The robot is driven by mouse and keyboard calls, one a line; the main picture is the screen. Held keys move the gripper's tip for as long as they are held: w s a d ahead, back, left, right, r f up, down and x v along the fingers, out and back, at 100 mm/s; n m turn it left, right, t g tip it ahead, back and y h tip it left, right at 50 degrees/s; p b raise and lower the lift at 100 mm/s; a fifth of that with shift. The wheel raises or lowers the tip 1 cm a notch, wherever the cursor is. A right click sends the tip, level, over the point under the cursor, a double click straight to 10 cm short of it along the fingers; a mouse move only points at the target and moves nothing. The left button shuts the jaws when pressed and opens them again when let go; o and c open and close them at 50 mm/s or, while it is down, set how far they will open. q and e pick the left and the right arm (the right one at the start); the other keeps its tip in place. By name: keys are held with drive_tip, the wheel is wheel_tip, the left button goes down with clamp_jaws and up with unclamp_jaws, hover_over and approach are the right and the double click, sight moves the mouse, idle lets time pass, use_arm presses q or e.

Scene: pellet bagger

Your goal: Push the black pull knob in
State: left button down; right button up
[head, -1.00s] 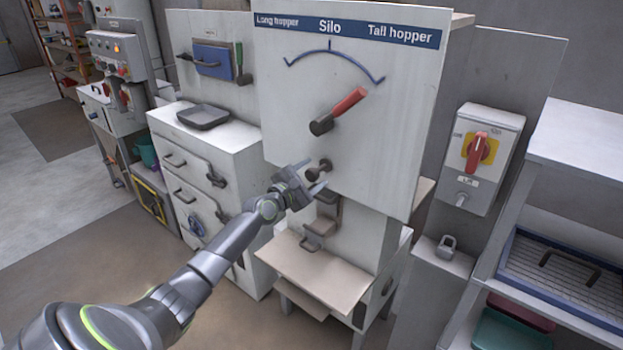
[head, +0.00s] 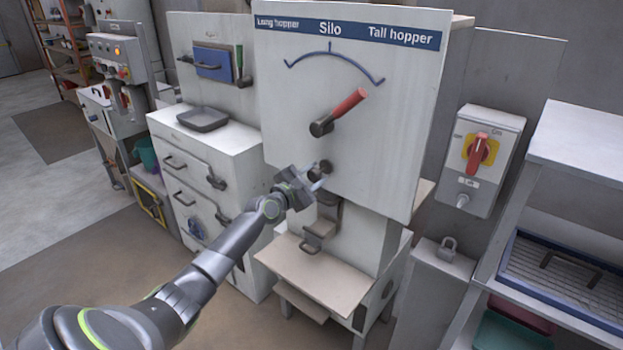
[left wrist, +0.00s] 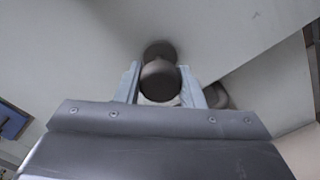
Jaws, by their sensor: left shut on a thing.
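The black pull knob (head: 325,167) sits low on the front of the white silo panel (head: 290,120), below the red-handled lever. In the left wrist view its round dark head (left wrist: 160,80) lies between the two fingers, with its dark base on the panel just beyond. My left gripper (head: 316,180) is at the panel, shut on the knob. In the left wrist view its fingers (left wrist: 162,88) stand on either side of the knob head. My right gripper is not in view.
The red-handled lever (head: 340,110) is above the knob. A dark bracket (head: 323,222) and a beige shelf (head: 315,273) are below. A grey box with a red rotary switch (head: 478,150) stands at right. White drawers (head: 200,160) stand at left.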

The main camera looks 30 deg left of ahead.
use_arm(q)
drive_tip(key=shift+w+d+b, duration=0.1)
drive_tip(key=shift+w+b, duration=0.2)
drive_tip(key=shift+w, duration=0.55)
drive_tip(key=shift+r, duration=0.15)
drive_tip(key=c, duration=1.2)
unclamp_jaws()
drive_tip(key=shift+o, duration=1.3)
drive_tip(key=shift+w, duration=0.15)
drive_tip(key=s+a+p, duration=0.1)
drive_tip(key=s+p, duration=0.5)
drive_tip(key=s, duration=1.1)
drive_tip(key=shift+s+a, duration=0.2)
